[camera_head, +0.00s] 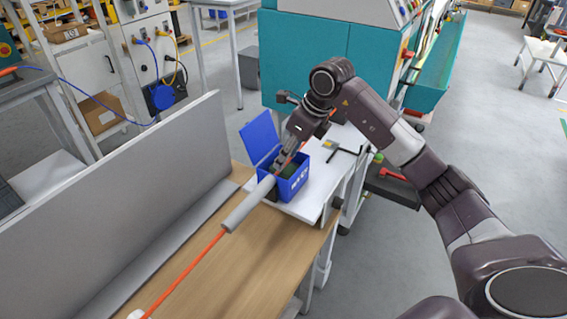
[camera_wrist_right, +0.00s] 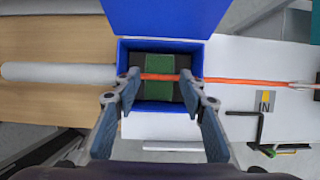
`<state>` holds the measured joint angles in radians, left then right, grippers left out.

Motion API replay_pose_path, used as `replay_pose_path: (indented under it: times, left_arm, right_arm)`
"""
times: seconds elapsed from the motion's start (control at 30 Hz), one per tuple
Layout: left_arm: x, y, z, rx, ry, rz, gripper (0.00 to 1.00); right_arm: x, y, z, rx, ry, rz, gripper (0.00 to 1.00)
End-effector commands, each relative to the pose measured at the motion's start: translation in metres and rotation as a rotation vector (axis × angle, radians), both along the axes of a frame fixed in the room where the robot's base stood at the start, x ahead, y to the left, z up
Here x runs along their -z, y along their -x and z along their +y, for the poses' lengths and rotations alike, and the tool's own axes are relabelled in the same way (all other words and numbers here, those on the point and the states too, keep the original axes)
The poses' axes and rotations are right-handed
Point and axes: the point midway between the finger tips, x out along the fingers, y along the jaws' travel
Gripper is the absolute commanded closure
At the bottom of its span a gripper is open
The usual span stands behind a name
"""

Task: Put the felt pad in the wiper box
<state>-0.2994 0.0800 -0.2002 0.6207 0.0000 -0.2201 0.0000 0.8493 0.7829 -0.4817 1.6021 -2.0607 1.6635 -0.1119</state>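The blue wiper box (camera_head: 296,186) stands on the white table top with its lid (camera_head: 260,138) raised. In the right wrist view the wiper box (camera_wrist_right: 205,58) is straight below my gripper. A green felt pad (camera_wrist_right: 159,97) lies inside it, between darker sides. The orange cable (camera_wrist_right: 158,77) crosses over the pad. My right gripper (camera_head: 281,165) is at the box opening. In the wrist view the right gripper (camera_wrist_right: 160,82) has its fingers spread, one on each side of the green pad, with nothing clamped between them. My left gripper is not in view.
A grey tube (camera_head: 250,203) lies along the cable left of the box, over the wooden table (camera_head: 255,265). A tall grey panel (camera_head: 115,190) stands at left. A black angled tool (camera_head: 347,151) and a yellow-black tag (camera_head: 330,145) lie right of the box on the white surface (camera_head: 313,200).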

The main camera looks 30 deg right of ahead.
Motion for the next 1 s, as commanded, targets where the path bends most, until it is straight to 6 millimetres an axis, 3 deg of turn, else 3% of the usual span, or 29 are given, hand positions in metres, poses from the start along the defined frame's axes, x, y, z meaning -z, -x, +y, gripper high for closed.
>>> replay_pose_path:
  times: [0.2, 0.4, 1.0]
  left_arm:
    - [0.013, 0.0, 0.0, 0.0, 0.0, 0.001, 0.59]
    - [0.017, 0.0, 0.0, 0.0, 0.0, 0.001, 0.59]
    - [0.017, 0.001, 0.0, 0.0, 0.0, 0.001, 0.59]
  right_arm:
    - [-0.045, 0.015, -0.01, 0.001, 0.001, -0.006, 0.62]
    - [-0.072, 0.025, -0.015, 0.001, 0.0, -0.004, 0.62]
    - [-0.081, 0.029, -0.017, 0.0, -0.001, 0.0, 0.62]
